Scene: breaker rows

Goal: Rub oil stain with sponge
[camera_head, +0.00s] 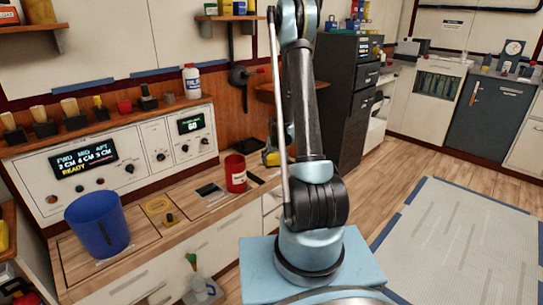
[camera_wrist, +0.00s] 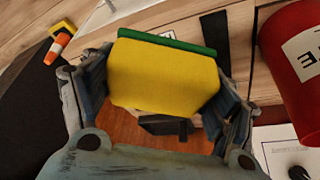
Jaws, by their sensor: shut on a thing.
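A yellow sponge (camera_wrist: 165,78) with a green layer along its top edge fills the middle of the wrist view. My gripper (camera_wrist: 158,88) is shut on it, with one finger against each side. The sponge hides much of the surface behind it. In the head view my arm covers most of my gripper; a bit of yellow shows beside the arm near the counter's right end. I cannot pick out an oil stain with certainty in either view.
A red container (camera_head: 235,173) stands on the wooden counter, close to the right of my gripper in the wrist view (camera_wrist: 295,65). A blue bucket (camera_head: 98,224) stands at the counter's left. A control panel (camera_head: 110,160) rises behind. Open floor lies right.

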